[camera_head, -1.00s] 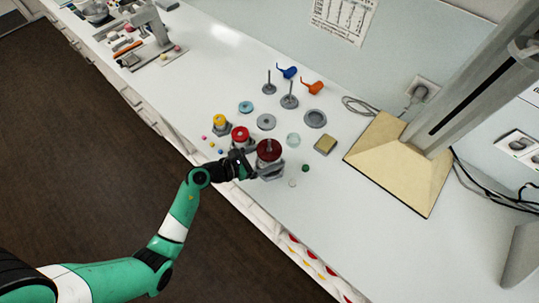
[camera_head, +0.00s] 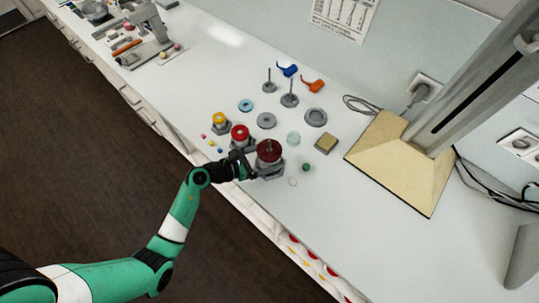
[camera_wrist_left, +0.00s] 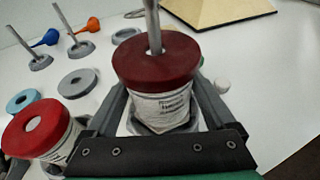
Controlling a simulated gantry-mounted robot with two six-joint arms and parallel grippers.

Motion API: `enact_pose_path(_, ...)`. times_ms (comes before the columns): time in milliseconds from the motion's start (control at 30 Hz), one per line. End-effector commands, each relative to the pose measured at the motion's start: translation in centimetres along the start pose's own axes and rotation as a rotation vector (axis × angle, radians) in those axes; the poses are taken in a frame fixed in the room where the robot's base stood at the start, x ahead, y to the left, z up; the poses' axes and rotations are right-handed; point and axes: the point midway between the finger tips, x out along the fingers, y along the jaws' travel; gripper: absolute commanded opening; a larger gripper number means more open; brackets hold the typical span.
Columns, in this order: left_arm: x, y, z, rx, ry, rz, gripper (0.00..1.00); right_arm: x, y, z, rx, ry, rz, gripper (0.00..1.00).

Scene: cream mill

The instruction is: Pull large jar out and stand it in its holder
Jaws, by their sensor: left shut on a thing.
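The large jar is white with printed text and a dark red ring-shaped lid (camera_head: 269,150). It stands upright at the bench's front edge, and a metal rod rises through the lid's middle. In the left wrist view the jar (camera_wrist_left: 162,112) is between my left gripper's fingers. My left gripper (camera_head: 252,165) is shut on the jar. A grey, angular holder (camera_head: 270,172) shows under the jar. The fingers partly hide it, and I cannot tell how deep the jar sits.
A red-lidded jar (camera_head: 240,133) and a yellow-lidded jar (camera_head: 219,120) stand to the left. Behind are a grey ring (camera_head: 266,121), rods on round bases (camera_head: 289,99) and a grey dish (camera_head: 315,117). A tan-and-grey block (camera_head: 326,143) and a large stand's base (camera_head: 398,165) are at right.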

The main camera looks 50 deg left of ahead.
Motion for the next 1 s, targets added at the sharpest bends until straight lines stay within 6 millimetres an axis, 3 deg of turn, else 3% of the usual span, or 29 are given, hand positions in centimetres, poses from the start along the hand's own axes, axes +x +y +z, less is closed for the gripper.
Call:
enact_pose_path(733,0.5,0.0,-1.5,0.001,-0.001,0.000,0.22,-0.9,0.0,0.9,0.000,0.000,0.000,0.00)
enact_pose_path(767,0.4,0.0,-1.4,0.001,-0.001,0.000,0.94,-0.9,0.0,0.8,0.000,0.000,0.000,0.00)
enact_pose_path(800,0.4,0.0,-1.3,0.001,-0.001,0.000,1.00,-0.8,0.0,0.8,0.000,0.000,0.000,0.00)
enact_pose_path(1000,0.4,0.0,-1.4,0.000,0.001,0.000,1.00,-0.8,0.0,0.8,0.000,0.000,0.000,0.00)
